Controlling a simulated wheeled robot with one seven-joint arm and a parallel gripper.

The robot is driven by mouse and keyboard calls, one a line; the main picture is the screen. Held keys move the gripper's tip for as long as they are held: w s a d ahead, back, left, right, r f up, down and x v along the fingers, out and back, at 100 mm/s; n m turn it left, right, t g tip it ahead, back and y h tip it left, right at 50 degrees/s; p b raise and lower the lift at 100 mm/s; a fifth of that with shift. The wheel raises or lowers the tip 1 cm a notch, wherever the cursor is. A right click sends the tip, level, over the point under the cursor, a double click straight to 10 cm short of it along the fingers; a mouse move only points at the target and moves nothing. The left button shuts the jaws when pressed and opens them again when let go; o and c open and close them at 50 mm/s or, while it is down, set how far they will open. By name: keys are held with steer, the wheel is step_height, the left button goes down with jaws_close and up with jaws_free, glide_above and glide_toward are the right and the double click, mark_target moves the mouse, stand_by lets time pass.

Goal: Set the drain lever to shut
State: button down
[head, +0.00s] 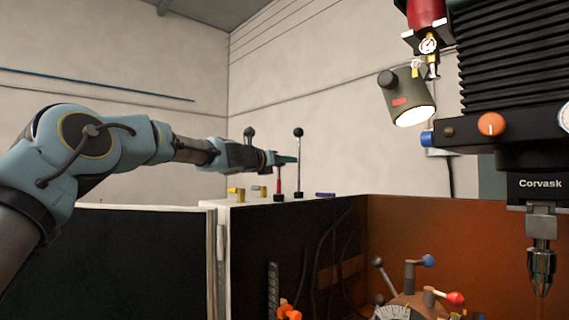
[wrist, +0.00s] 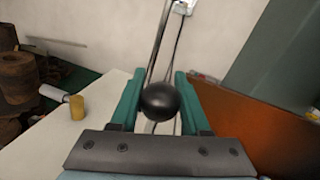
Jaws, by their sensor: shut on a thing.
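A lever with a dark stem and black ball (head: 298,133) stands upright just to the right. Another black ball (head: 248,132) shows behind my arm. No label shows which lever is the drain lever, and no shut mark is readable.
Yellow fittings (head: 237,194) and a blue piece (head: 325,194) sit on the cabinet top. A yellow cylinder (wrist: 76,107) shows left of the fingers in the wrist view. The drill head (head: 520,130) and a lamp (head: 407,100) hang at the right. Colored-knob levers (head: 428,262) stand lower down.

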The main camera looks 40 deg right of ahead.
step_height(320, 180, down, 6)
steer(key=b, duration=0.5)
steer(key=shift+r, duration=0.15)
steer(key=shift+c, duration=1.9)
jaws_free()
steer(key=shift+r, duration=0.1)
steer(key=a+b, duration=0.2)
steer(key=a, duration=0.1)
steer(key=a+b, duration=0.1)
steer(key=a, duration=0.2)
steer(key=s+a+b, duration=0.1)
steer(key=a+b, duration=0.1)
steer(key=a, duration=0.1)
steer(key=shift+s+a+b, duration=0.1)
steer(key=shift+a+b, duration=0.25)
steer(key=shift+s+a, duration=0.15)
steer(key=shift+a, duration=0.35)
